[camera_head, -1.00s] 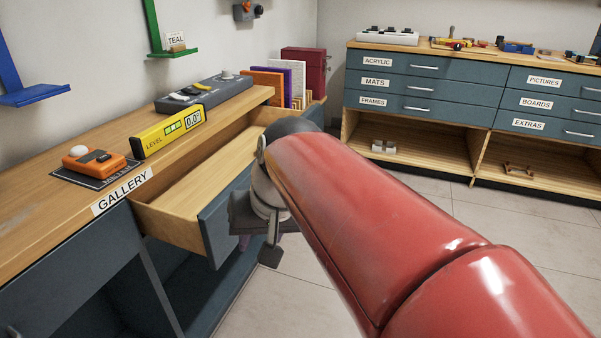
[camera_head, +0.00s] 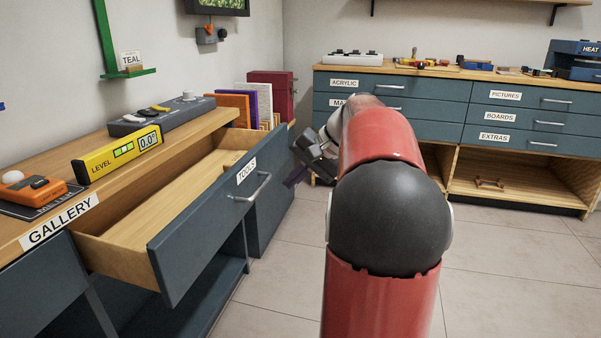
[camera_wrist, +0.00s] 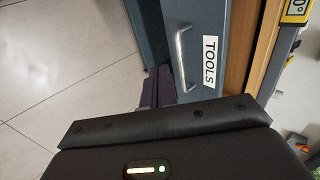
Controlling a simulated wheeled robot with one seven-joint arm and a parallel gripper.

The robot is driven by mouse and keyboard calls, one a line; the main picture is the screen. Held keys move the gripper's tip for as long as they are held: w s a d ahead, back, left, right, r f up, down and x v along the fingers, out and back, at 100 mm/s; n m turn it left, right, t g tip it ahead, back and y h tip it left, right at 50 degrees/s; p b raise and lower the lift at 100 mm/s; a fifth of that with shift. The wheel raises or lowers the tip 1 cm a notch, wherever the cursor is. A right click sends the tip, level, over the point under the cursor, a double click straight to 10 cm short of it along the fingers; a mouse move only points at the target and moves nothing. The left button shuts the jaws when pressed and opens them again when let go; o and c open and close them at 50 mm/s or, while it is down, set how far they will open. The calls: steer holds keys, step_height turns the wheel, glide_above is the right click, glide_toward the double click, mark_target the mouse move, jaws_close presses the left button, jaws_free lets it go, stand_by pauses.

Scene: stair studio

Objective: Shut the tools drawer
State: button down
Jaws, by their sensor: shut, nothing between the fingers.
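The tools drawer (camera_head: 200,225) stands open below the wooden worktop, its dark blue front pulled out and its pale wooden inside showing. Its front carries a TOOLS label (camera_head: 246,171) and a metal bar handle (camera_head: 252,187). My gripper (camera_head: 294,179) is just right of the drawer front in the head view, apart from the handle, shut and empty. In the wrist view the drawer front (camera_wrist: 215,25) and handle (camera_wrist: 181,50) show close by. My dark fingers (camera_wrist: 158,82) lie beside the handle there; whether they touch the front I cannot tell.
A yellow level (camera_head: 118,153), a grey device (camera_head: 160,117) and an orange meter (camera_head: 32,190) stand on the worktop (camera_head: 190,135). Upright boards (camera_head: 262,105) stand behind the drawer. Another cabinet (camera_head: 510,115) lines the back wall. The tiled floor (camera_head: 280,270) in front is clear.

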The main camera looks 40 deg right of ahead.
steer(key=w+a+f, duration=0.4)
steer(key=w, duration=0.1)
steer(key=shift+w+a+f, duration=0.15)
steer(key=shift+w+a, duration=0.05)
steer(key=shift+w, duration=0.05)
steer(key=w+a+p, duration=0.2)
steer(key=w+a, duration=0.2)
steer(key=w, duration=0.1)
steer(key=w+a+p, duration=0.2)
steer(key=w+a, duration=0.2)
steer(key=w, duration=0.1)
steer(key=w+a+p, duration=0.2)
steer(key=w+a, duration=0.2)
steer(key=w, duration=0.1)
steer(key=shift+w, duration=0.25)
steer(key=shift+a, duration=0.1)
